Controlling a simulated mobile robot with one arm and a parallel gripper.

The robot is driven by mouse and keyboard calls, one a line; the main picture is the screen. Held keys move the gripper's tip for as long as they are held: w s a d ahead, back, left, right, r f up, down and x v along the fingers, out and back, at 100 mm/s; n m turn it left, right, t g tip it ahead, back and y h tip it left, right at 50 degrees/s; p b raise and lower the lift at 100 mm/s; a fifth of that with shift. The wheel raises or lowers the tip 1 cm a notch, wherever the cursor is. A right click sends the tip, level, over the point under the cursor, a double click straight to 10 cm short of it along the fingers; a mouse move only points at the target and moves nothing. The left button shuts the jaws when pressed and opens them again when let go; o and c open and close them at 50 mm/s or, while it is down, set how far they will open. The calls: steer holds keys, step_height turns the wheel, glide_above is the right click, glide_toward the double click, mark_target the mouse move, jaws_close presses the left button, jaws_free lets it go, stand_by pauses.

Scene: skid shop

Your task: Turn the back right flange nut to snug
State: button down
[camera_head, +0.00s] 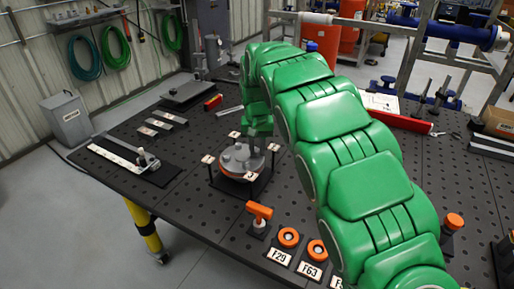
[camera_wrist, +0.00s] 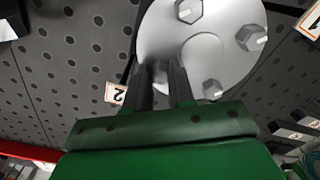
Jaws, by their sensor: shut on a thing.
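The round grey flange (camera_head: 233,163) sits on a dark stand on the perforated table, left of my green arm. My gripper (camera_head: 258,143) reaches down at the flange's back right side. In the wrist view the flange (camera_wrist: 170,32) fills the top middle, with three hex nuts showing, among them one at the top (camera_wrist: 188,11), one at the right (camera_wrist: 251,38) and one at the bottom (camera_wrist: 212,89). My gripper (camera_wrist: 163,75) has its two dark fingers at the flange's edge, shut on the back right nut, which the fingers hide. The nut's seating cannot be seen.
A tag marked 2 (camera_wrist: 118,94) lies beside the flange. An orange-headed tool (camera_head: 260,211) and orange rings (camera_head: 289,237) stand in front, with labels. A bar fixture (camera_head: 124,160) lies left.

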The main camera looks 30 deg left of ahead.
steer(key=shift+a+r, duration=0.1)
steer(key=c, duration=1)
jaws_free()
steer(key=shift+o, duration=0.2)
steer(key=shift+n, duration=0.3)
